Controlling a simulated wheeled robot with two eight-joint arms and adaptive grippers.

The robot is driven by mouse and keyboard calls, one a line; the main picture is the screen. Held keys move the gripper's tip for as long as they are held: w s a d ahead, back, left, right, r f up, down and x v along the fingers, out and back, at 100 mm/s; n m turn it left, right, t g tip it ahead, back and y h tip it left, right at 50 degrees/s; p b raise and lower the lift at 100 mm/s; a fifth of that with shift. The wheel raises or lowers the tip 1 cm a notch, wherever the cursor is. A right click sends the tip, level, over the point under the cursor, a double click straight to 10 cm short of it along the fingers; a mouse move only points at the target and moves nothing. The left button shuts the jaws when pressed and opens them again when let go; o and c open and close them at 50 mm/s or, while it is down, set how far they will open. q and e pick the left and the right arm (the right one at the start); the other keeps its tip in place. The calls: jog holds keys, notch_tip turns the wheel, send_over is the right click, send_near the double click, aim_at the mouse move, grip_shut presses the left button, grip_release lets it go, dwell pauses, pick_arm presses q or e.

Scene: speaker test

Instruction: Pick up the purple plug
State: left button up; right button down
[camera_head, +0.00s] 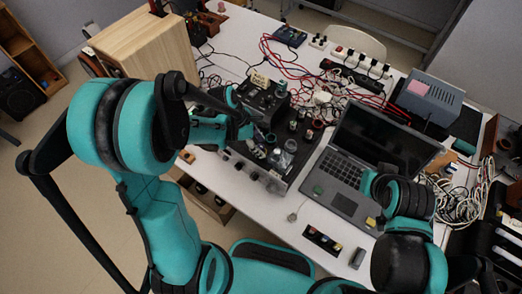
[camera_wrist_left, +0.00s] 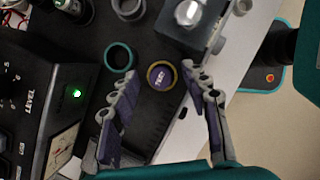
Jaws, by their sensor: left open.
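In the left wrist view, the purple plug (camera_wrist_left: 161,77) is a round purple disc with a yellow rim and small lettering, seen from above on a dark panel. My left gripper (camera_wrist_left: 159,69) is open, with one finger to the left of the plug and one to the right. The fingers look apart from the plug, and nothing is between them that I can see as gripped. In the head view, my left gripper (camera_head: 246,124) is over the dark equipment on the table; the plug is too small to make out there.
A teal ring (camera_wrist_left: 119,57) and grey cylinders lie close to the plug. A black box with a green light (camera_wrist_left: 77,93) stands to the left. In the head view, an open laptop (camera_head: 345,180) is to the right, and a wooden speaker box (camera_head: 150,50) stands behind left.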

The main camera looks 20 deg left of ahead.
pick_arm(q)
grip_shut()
